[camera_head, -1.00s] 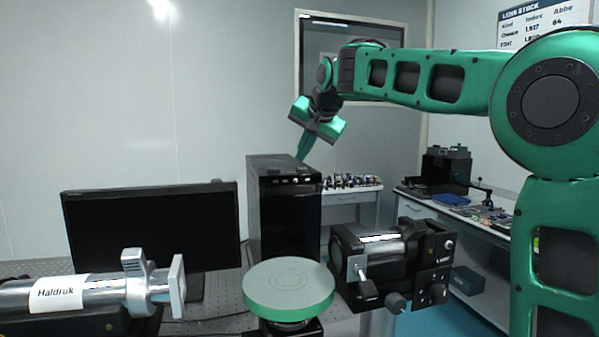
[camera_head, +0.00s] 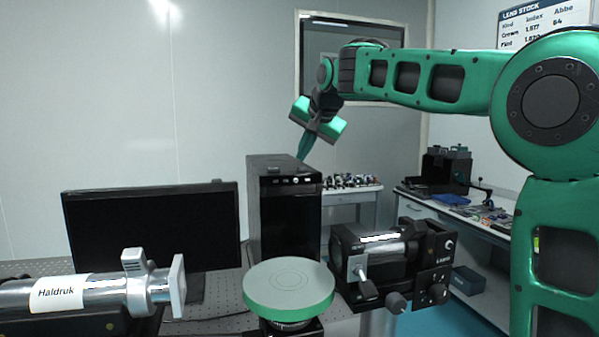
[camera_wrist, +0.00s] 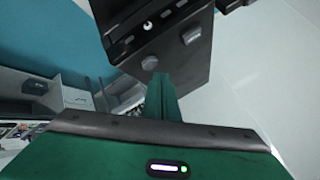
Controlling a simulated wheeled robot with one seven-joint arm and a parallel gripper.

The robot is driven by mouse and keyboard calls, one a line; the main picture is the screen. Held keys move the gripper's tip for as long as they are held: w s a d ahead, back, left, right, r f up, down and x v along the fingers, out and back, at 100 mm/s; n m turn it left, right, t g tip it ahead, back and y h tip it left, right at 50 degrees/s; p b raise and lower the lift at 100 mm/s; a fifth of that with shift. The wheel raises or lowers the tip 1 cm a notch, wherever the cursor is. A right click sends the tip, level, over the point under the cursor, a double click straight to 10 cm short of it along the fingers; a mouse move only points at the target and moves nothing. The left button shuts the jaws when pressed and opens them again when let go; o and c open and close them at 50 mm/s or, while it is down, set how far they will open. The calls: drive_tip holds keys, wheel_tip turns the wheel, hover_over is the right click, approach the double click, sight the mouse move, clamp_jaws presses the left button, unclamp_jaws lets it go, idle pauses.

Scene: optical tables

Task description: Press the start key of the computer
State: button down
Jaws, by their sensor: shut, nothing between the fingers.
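The computer (camera_head: 284,215) is a black tower standing upright on the perforated table, right of the monitor.
A black monitor (camera_head: 150,232) stands left of the tower. In front are a silver tube labelled Haldruk (camera_head: 70,294), a round green-rimmed disc (camera_head: 289,287) and a black laser-like device (camera_head: 390,262). Side benches with small parts (camera_head: 480,210) stand at the right.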

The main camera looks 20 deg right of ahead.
sight(304, 168)
drive_tip(key=shift+s+f, duration=0.1)
drive_tip(key=shift+f, duration=0.7)
idle(0.9)
drive_tip(key=shift+r, duration=0.85)
drive_tip(key=shift+r, duration=0.1)
drive_tip(key=shift+r, duration=2.4)
